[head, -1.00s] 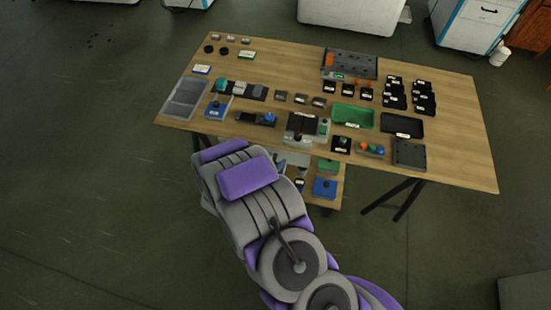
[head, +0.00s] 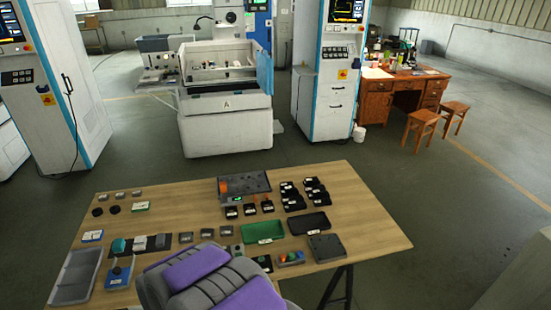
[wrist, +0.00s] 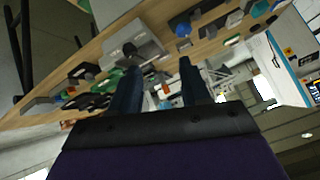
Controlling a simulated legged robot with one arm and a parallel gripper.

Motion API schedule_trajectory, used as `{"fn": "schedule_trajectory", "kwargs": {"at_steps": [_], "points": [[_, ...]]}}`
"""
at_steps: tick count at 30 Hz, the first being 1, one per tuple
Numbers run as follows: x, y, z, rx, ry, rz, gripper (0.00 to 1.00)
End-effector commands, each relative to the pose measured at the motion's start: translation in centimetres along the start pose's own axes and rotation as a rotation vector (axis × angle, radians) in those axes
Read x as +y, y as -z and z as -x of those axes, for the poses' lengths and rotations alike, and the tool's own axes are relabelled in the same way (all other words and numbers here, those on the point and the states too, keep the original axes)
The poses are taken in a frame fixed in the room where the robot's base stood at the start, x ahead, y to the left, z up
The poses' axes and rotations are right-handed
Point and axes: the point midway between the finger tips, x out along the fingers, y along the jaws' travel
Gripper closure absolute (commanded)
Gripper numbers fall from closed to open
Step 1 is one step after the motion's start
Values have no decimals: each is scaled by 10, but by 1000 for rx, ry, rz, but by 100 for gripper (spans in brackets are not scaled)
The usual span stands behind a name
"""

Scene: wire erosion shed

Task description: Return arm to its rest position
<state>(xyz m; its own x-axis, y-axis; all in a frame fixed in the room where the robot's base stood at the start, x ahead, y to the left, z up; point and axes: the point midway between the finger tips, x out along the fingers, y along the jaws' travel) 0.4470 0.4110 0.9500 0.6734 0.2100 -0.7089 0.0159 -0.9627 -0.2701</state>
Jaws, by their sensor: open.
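My gripper (wrist: 157,85) shows in the wrist view with its two dark blue fingers apart and nothing between them. In the head view my grey and purple arm stands at the bottom middle, in front of the table's near edge; the fingers are not seen there. The wooden table (head: 365,215) lies ahead. The wrist view shows the table (wrist: 90,55) tilted, with its objects beyond the fingers. Whether the fingers touch anything is not clear, but no object sits in them. My arm hides part of the table's near side.
A green tray (head: 247,233), a black tray (head: 309,223), a grey tray (head: 92,258) and several small parts lie on the table. A white machine (head: 225,125) and cabinets (head: 333,80) stand behind. A wooden desk (head: 375,105) and stools are at the back right.

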Motion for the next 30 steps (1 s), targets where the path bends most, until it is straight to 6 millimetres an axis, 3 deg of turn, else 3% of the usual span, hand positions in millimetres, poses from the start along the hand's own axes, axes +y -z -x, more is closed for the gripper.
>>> {"fn": "schedule_trajectory", "kwargs": {"at_steps": [1,6,14,21,30], "points": [[-2,15,9,-36,27,-18,54],[-2,46,45,-170,110,-30,54],[32,83,114,-340,180,10,54],[93,99,188,-473,166,78,54],[197,86,290,-642,28,135,54]]}}
